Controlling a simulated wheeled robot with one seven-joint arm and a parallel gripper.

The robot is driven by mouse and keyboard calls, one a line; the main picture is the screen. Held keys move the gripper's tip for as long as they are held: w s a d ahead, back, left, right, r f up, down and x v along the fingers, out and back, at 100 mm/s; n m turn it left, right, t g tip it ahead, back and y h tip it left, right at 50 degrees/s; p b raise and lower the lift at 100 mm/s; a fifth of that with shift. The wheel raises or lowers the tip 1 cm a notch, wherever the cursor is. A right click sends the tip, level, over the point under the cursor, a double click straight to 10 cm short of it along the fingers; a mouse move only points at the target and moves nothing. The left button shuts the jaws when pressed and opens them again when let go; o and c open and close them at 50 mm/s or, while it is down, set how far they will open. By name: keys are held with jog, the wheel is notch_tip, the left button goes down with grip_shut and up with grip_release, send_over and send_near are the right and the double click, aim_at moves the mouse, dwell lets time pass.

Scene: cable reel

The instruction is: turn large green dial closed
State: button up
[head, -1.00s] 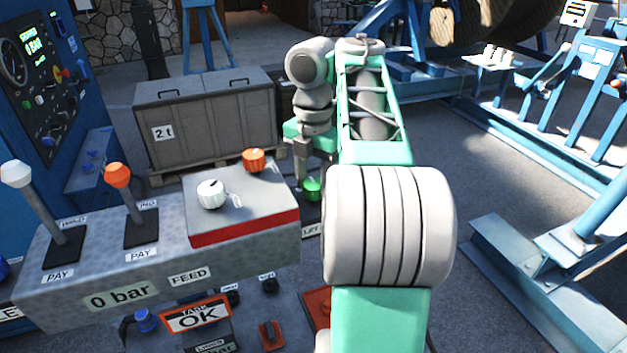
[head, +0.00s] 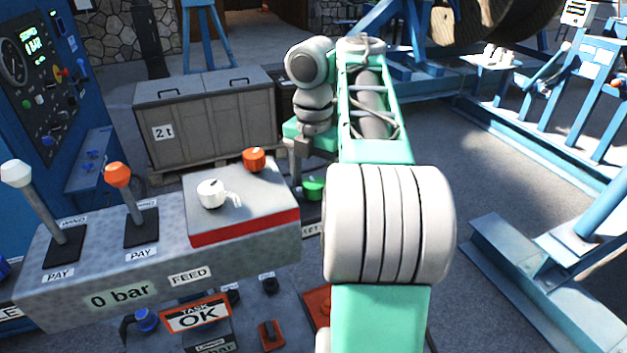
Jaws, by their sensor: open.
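The green dial (head: 313,188) sits on a low dark panel just right of the grey control box, partly hidden by my arm. My gripper (head: 294,172) points down at the dial's left side, close to it. I cannot tell whether a finger touches the dial. My gripper is open, and its far finger is hidden behind my arm.
The grey control box (head: 120,262) carries a white dial (head: 211,194), an orange dial (head: 254,159), and two levers, one white-topped (head: 16,173) and one orange-topped (head: 118,175). Grey weight crates (head: 210,118) stand behind. Blue steel frames (head: 540,260) stand at right, with clear floor between.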

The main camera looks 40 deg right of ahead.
aim_at(313, 183)
notch_tip(313, 183, up, 8)
jog(key=p, duration=0.7)
jog(key=shift+f, duration=0.1)
